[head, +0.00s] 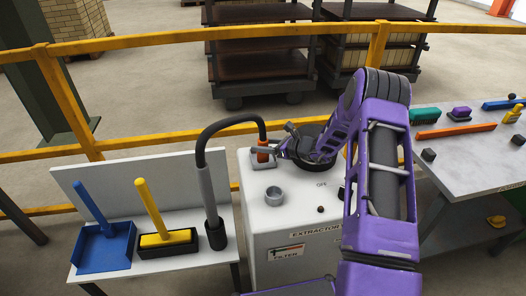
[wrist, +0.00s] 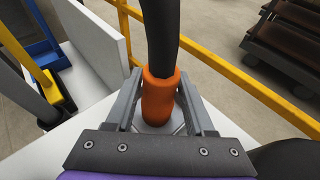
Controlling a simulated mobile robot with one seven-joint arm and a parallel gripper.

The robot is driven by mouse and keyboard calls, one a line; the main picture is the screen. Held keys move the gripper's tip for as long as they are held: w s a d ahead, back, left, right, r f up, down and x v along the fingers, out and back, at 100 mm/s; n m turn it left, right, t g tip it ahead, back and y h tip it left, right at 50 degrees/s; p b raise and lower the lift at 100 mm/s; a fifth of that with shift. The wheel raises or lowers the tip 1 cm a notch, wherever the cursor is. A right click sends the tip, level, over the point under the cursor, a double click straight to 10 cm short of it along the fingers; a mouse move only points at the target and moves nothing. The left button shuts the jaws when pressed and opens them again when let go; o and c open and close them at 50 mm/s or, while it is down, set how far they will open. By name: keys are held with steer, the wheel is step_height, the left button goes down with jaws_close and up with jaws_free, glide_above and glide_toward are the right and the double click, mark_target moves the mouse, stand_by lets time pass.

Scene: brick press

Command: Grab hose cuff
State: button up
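The hose cuff (head: 263,152) is an orange sleeve on the end of a black hose (head: 231,121). It stands upright on a grey holder at the back left of the white extractor's top (head: 262,218). My gripper (head: 266,150) is at the cuff, reaching in from the right. In the wrist view the orange cuff (wrist: 160,100) lies between my two grey fingers (wrist: 160,85), one on each side. The fingertips are very close to the cuff's sides; I cannot tell whether they touch it. A round grey port (head: 275,196) is on the extractor's top, nearer the front.
The hose arches left to a grey wand (head: 207,195) on a white side table. A blue dustpan (head: 103,247) and a yellow-handled brush (head: 167,238) are beside it. A yellow rail (head: 130,143) runs behind. A bench (head: 452,160) with brushes stands right.

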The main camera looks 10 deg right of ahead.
jaws_close()
